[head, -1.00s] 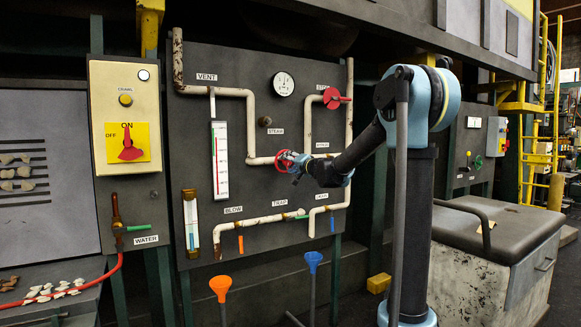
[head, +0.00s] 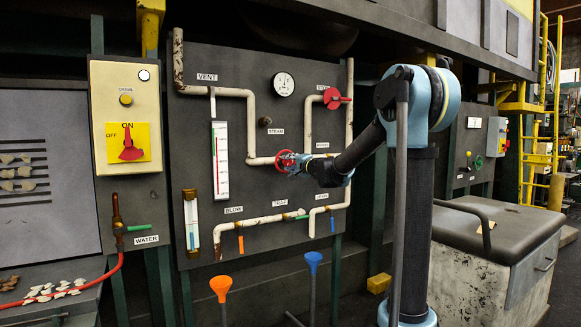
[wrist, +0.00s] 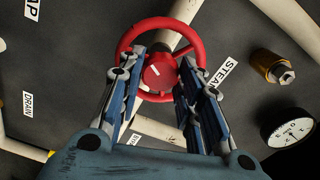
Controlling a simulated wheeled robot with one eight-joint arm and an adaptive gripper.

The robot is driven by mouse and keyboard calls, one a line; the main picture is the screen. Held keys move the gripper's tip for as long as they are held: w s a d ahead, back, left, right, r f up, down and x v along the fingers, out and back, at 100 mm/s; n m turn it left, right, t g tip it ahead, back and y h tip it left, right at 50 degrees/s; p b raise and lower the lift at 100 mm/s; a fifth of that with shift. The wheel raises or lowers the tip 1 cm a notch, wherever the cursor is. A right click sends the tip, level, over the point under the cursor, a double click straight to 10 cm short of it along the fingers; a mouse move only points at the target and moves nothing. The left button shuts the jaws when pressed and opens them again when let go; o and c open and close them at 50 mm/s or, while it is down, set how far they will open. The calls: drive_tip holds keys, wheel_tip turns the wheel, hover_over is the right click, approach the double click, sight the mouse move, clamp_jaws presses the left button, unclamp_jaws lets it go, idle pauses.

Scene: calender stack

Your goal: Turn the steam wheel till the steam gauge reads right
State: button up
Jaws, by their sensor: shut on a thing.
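The red steam wheel (head: 284,161) sits on the white pipe in the middle of the dark panel. It also shows in the wrist view (wrist: 127,47), with a spoke and a red hub. My gripper (head: 292,163) is at the wheel, shut on it; in the wrist view my gripper's fingers (wrist: 160,72) lie on both sides of the hub, inside or over the rim. The round white steam gauge (head: 284,84) is above the wheel. It shows partly in the wrist view (wrist: 290,128), with numbers on its dial; I cannot read its needle surely.
A second red handle (head: 333,98) is at upper right of the panel. A brass fitting (wrist: 270,65) sticks out near the gauge. White pipes (head: 250,120) run around the wheel. Orange (head: 220,287) and blue (head: 313,262) funnels stand below. A grey chest (head: 495,225) stands right.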

drive_tip(key=shift+d+f, duration=0.1)
drive_tip(key=shift+d, duration=0.05)
drive_tip(key=o, duration=1.1)
drive_tip(key=shift+c, duration=0.2)
drive_tip(key=v, duration=1.1)
drive_tip(key=shift+s+d, duration=0.25)
drive_tip(key=shift+s, duration=0.05)
drive_tip(key=shift+s+f, duration=0.1)
